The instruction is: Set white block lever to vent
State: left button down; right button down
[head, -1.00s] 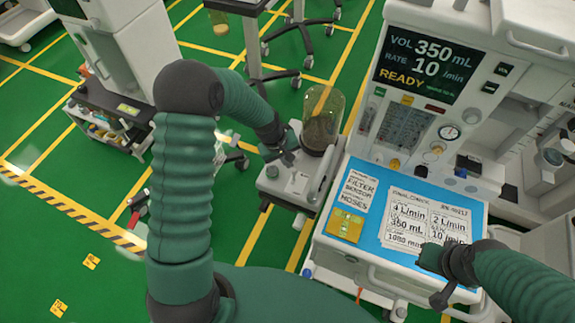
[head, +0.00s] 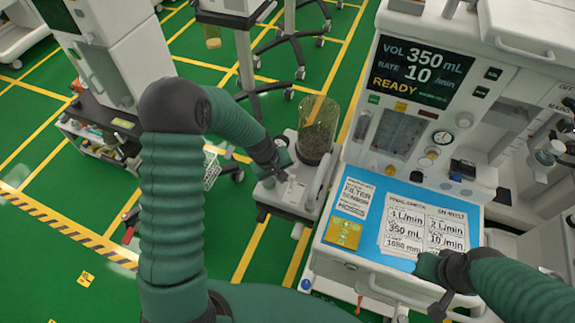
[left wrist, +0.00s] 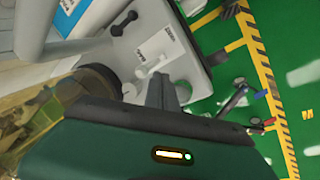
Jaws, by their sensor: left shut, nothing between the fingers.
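The white block (head: 292,201) stands beside the machine, at the foot of a clear canister with dark granules. It also shows in the left wrist view (left wrist: 185,62), with a white label carrying small text I cannot read. A small white lever (left wrist: 152,66) sits on its top by the label. A dark knobbed piece (left wrist: 123,23) lies further along the top. My left gripper (head: 284,172) is shut and empty, over the back of the block. Its fingers (left wrist: 163,92) point at the block's top near the lever; contact cannot be told. My right gripper (head: 438,306) is by the worktop's front edge, its fingers unclear.
The canister (head: 318,130) rises right behind the block, close to my left gripper. The machine's blue worktop (head: 375,215) with printed cards and a yellow pad is to the right. A pole stand is behind. Green floor lies open to the left.

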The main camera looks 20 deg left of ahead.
pick_arm(q)
jog(key=shift+d, duration=0.2)
pick_arm(e)
jog(key=shift+d, duration=0.1)
pick_arm(q)
jog(key=shift+d+r, duration=0.1)
jog(key=shift+d, duration=0.1)
pick_arm(e)
jog(key=shift+d, duration=0.3)
pick_arm(q)
jog(key=shift+a, duration=0.25)
pick_arm(e)
jog(key=shift+a, duration=0.25)
pick_arm(q)
jog(key=shift+w+f, duration=0.45)
jog(key=shift+w, duration=0.2)
jog(key=shift+d, duration=0.1)
pick_arm(e)
jog(key=shift+d+f, duration=0.1)
jog(key=shift+f, duration=0.15)
